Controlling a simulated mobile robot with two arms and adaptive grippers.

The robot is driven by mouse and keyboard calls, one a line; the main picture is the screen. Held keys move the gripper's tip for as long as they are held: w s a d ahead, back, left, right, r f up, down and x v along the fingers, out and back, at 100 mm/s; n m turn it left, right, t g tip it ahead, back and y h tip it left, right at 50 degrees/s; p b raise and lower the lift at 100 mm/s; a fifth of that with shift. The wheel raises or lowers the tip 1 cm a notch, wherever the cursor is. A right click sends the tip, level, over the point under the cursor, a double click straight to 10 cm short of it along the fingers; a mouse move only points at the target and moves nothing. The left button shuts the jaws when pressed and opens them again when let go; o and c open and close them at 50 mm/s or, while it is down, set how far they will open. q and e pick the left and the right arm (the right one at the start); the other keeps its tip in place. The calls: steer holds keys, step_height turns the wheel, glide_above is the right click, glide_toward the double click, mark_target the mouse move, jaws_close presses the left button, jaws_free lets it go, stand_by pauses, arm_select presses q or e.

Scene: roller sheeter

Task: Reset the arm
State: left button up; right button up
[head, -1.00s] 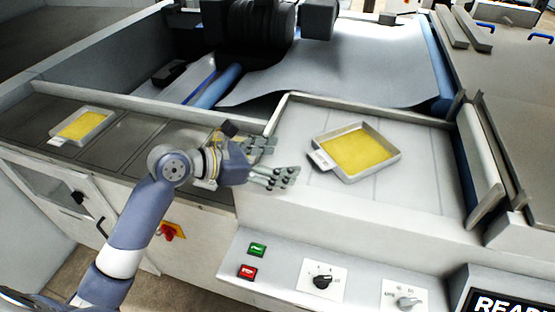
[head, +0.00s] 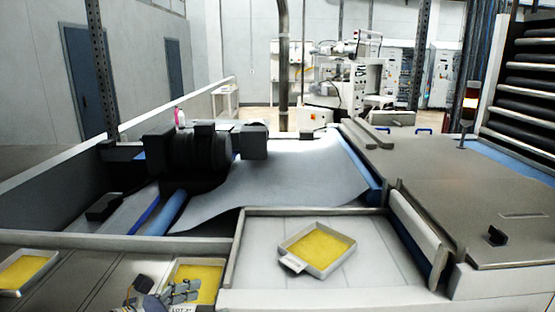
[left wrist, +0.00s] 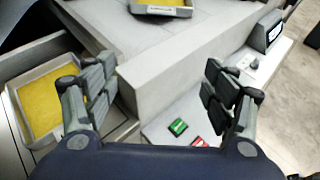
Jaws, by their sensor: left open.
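My left gripper (head: 170,292) is at the bottom edge of the head view, in front of a shallow tray with a yellow sheet (head: 206,283), which it partly covers. In the left wrist view my left gripper (left wrist: 158,95) has its fingers spread wide, with nothing between them. That view shows a yellow-filled tray (left wrist: 14,88) at the left, partly behind the left finger, and another tray (left wrist: 160,10) at the top edge. My right gripper is in neither view.
A yellow-filled tray (head: 287,262) lies on the raised light panel; another tray (head: 48,268) is at far left. Dark rollers (head: 190,155) and a grey sheet (head: 285,180) lie behind. Green (left wrist: 178,126) and red (left wrist: 198,141) buttons are below the panel's raised edge.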

arm_select(q)
steer(key=s+f+m+g+y, duration=0.3)
steer(key=s+f+m+y, duration=0.2)
steer(key=s+f+m, duration=0.85)
steer(key=s+a+f+m+g+y, duration=0.2)
steer(key=s+a+f+m, duration=0.15)
steer(key=s+m, duration=0.4)
steer(key=s+a+f+m+g+y, duration=0.1)
steer(key=s+a+f+m+y, duration=0.1)
steer(key=s+f+m, duration=0.35)
step_height(320, 180, down, 25)
steer(key=m+g+b, duration=0.1)
steer(key=m+b, duration=0.1)
steer(key=m, duration=0.1)
steer(key=s+a+f+g+b, duration=0.1)
steer(key=s+a+f+b, duration=0.1)
steer(key=s+f, duration=1.6)
step_height(320, 180, down, 2)
steer(key=shift+s+a+f+g+y, duration=0.15)
steer(key=shift+s+a+g+y, duration=0.15)
steer(key=shift+a, duration=0.1)
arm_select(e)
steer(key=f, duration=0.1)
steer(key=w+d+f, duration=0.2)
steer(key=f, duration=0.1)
